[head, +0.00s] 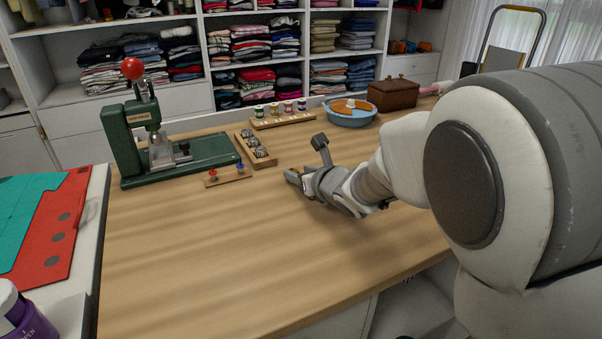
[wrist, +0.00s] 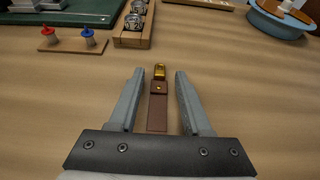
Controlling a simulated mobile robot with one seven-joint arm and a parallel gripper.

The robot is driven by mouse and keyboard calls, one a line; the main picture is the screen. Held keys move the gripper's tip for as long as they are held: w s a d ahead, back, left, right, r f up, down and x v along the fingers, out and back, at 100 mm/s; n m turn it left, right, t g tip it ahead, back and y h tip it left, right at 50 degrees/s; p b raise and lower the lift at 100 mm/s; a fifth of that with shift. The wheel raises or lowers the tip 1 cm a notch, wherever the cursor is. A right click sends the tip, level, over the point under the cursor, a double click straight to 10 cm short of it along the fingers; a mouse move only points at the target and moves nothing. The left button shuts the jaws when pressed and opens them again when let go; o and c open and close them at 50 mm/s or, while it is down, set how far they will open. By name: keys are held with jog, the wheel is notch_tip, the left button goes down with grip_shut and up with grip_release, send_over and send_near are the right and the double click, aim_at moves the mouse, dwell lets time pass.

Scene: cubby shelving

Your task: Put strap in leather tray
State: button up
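The strap (wrist: 157,112) is a short brown piece with a gold buckle end, seen in the wrist view lying on the wooden table. My gripper (wrist: 159,76) is open, with one finger on each side of the strap and a visible gap to both. In the head view my gripper (head: 294,177) is low over the middle of the table, and I cannot make out the strap there. A brown leather-looking box (head: 393,95) stands at the back right of the table. I cannot tell whether it is the leather tray.
A blue round tub (head: 349,117) with an orange-brown item sits left of the box. A green press (head: 180,165) stands at the left. Wooden holders with dials (head: 256,149), red and blue pegs (head: 228,176) and spools (head: 283,120) are nearby. The table's front is clear.

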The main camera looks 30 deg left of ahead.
jog(key=shift+r, duration=0.1)
